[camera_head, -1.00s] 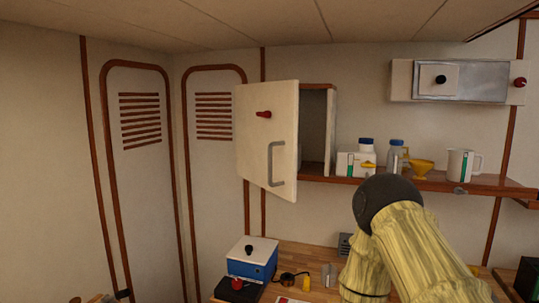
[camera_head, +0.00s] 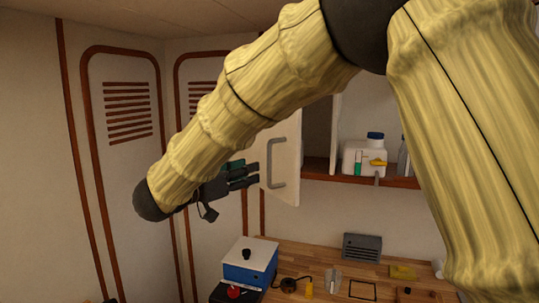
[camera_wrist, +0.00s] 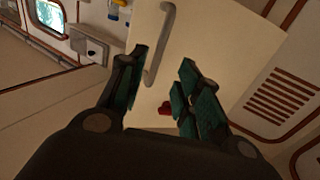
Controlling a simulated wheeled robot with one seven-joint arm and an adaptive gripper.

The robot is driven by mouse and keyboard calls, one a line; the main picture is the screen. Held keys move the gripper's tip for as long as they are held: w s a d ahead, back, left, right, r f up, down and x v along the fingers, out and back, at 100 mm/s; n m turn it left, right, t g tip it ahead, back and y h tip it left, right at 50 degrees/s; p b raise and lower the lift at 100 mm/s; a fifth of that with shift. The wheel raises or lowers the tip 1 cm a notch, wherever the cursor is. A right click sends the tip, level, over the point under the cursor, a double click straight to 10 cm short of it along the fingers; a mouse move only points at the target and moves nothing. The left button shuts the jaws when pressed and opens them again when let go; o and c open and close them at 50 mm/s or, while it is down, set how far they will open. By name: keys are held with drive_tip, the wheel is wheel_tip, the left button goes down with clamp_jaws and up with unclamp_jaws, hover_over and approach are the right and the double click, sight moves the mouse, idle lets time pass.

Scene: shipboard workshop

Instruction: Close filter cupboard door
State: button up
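The filter cupboard door (camera_head: 289,160) is cream and stands open, swung out from the wall cupboard (camera_head: 317,130). It has a grey bar handle (camera_head: 276,165). My gripper (camera_head: 256,175) is beside the door at handle height, at the left. In the wrist view my gripper (camera_wrist: 163,70) has its fingers apart, with nothing seen held. The door (camera_wrist: 210,45) fills the space beyond them, its handle (camera_wrist: 163,45) and red knob (camera_wrist: 165,108) showing between the fingers. I cannot tell whether a finger touches the door.
A shelf (camera_head: 395,180) right of the cupboard holds a white container (camera_head: 365,157). The workbench (camera_head: 325,270) below carries a blue box (camera_head: 248,265), a grey vented block (camera_head: 362,247) and small tools. Louvred wall panels (camera_head: 127,112) stand to the left.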

sight(268, 155)
drive_tip(key=shift+m+h, duration=0.3)
drive_tip(key=w+d+r+p, duration=0.1)
drive_tip(key=w+d, duration=0.1)
drive_tip(key=w+d+r+p, duration=0.1)
drive_tip(key=w+d, duration=0.1)
drive_tip(key=w+d+r+p, duration=0.1)
drive_tip(key=w+d+p, duration=0.1)
drive_tip(key=shift+w+d, duration=0.15)
drive_tip(key=shift+w, duration=0.1)
drive_tip(key=shift+c, duration=0.2)
clamp_jaws()
